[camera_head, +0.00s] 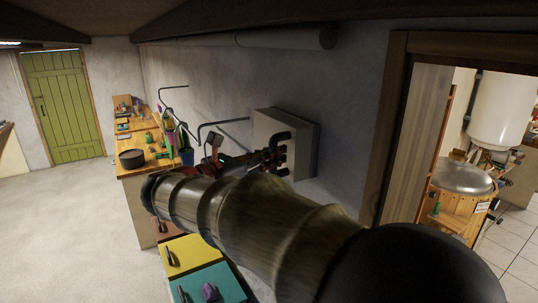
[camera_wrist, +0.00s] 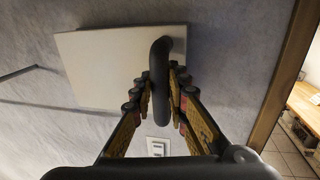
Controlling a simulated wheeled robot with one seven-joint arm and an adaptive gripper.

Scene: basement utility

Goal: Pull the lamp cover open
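The lamp cover (camera_wrist: 105,65) is a pale flat panel on the grey wall, and it also shows in the head view as the front of a wall box (camera_head: 268,128). A thick dark curved handle (camera_wrist: 160,82) stands out from its right side. My gripper (camera_wrist: 161,88) reaches up to this handle, with one finger on each side and little or no gap, so it appears shut on the handle. In the head view, my gripper (camera_head: 272,160) is at the lower part of the cover, and my arm hides what lies below. The cover looks flush with its box.
A wooden workbench (camera_head: 128,171) with tools stands along the wall to the left, with coloured drawers (camera_head: 188,254) under my arm. A wooden door frame (camera_head: 393,120) is on the right. Thin metal rods (camera_head: 224,123) stick out from the wall. The floor (camera_head: 70,220) at left is clear.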

